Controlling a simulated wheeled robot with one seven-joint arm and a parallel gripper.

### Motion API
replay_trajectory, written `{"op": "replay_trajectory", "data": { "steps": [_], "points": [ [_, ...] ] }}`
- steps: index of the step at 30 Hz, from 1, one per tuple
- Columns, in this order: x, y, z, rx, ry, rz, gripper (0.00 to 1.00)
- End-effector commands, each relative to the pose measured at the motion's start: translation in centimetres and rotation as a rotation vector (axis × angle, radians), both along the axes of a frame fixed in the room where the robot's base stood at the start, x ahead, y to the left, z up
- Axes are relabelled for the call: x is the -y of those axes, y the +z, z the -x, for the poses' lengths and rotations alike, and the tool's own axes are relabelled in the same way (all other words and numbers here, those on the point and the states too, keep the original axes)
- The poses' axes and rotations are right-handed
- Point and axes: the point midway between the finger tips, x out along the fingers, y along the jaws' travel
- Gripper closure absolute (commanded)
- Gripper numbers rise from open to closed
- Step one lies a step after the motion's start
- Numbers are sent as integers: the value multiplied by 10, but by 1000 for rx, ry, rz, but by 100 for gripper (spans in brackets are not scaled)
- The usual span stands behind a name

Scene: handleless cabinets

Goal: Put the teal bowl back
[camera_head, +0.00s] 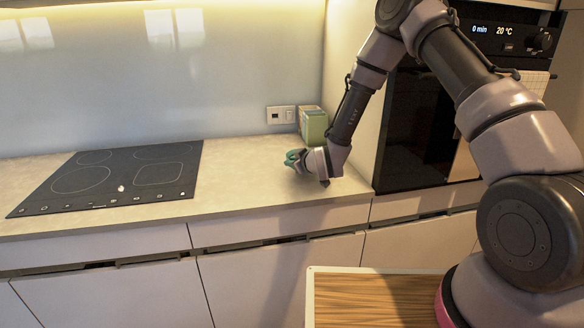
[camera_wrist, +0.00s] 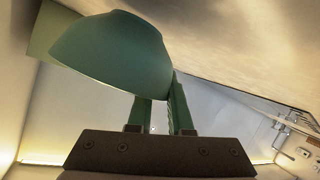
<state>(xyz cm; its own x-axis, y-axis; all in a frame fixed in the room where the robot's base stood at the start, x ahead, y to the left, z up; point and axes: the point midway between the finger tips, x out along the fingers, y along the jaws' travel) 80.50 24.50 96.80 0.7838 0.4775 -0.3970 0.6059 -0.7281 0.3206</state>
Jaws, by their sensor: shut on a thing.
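The teal bowl (camera_head: 292,156) is at my gripper (camera_head: 303,161), above the worktop near its right end. In the wrist view the bowl (camera_wrist: 115,52) fills the upper left, its rounded side towards the camera. The two green fingers of my gripper (camera_wrist: 168,88) are shut on the edge of the bowl. The fingertips are partly hidden behind it. The head view is too small to tell the gap between the bowl and the worktop.
A green box (camera_head: 313,126) stands behind my gripper, by the tall oven unit (camera_head: 412,130). A wall socket (camera_head: 281,115) is left of it. The black hob (camera_head: 120,178) is further left; the worktop (camera_head: 225,175) between is clear. A wood-topped surface (camera_head: 375,300) is in front.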

Motion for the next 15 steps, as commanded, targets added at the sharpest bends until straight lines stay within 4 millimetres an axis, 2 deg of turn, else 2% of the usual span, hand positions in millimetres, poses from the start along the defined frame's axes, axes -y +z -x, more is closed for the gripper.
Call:
{"op": "replay_trajectory", "data": {
  "steps": [1,4,14,15],
  "points": [
    [0,-9,0,-2,0,0,100],
    [0,-18,0,-2,0,0,100],
    [0,-20,0,1,1,0,100],
    [0,-20,0,1,1,0,74]
  ]
}}
